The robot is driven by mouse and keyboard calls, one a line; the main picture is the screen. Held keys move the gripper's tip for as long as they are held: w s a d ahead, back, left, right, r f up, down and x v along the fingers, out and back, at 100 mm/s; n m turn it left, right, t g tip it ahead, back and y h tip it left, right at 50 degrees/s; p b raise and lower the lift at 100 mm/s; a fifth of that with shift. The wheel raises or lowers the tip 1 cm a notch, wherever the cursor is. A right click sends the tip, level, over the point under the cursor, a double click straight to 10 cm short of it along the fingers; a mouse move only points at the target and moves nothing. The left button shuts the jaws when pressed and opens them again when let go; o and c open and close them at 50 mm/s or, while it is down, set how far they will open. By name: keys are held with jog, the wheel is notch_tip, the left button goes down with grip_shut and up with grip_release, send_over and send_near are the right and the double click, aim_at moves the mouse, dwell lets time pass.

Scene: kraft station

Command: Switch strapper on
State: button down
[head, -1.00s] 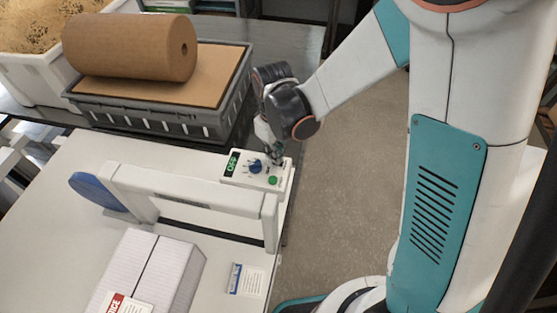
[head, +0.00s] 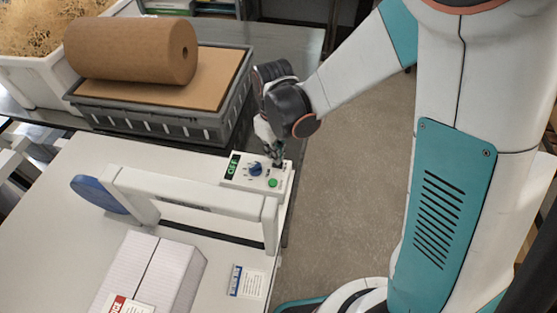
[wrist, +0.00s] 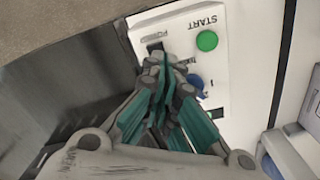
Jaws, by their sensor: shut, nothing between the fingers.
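The strapper (head: 190,190) is a white arch on the table with a blue reel at its left end. Its white control panel (head: 233,183) is at the right end, with a small display (head: 233,165), a blue knob (head: 255,169) and a green START button (head: 272,183). The display is dark with green characters, too small to read surely. My gripper (head: 277,161) is shut and empty, pointing down at the panel's far right corner. In the wrist view its fingertips (wrist: 160,62) are by a dark switch (wrist: 154,45), partly hidden; contact is unclear.
A white box (head: 150,265) and a small card (head: 247,281) are on the table in front of the strapper. Behind it is a grey crate (head: 150,122) with a brown paper roll (head: 130,50). Open floor lies right of the table.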

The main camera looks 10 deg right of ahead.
jog(key=shift+r+p, duration=1.35)
jog(key=shift+r, duration=1.05)
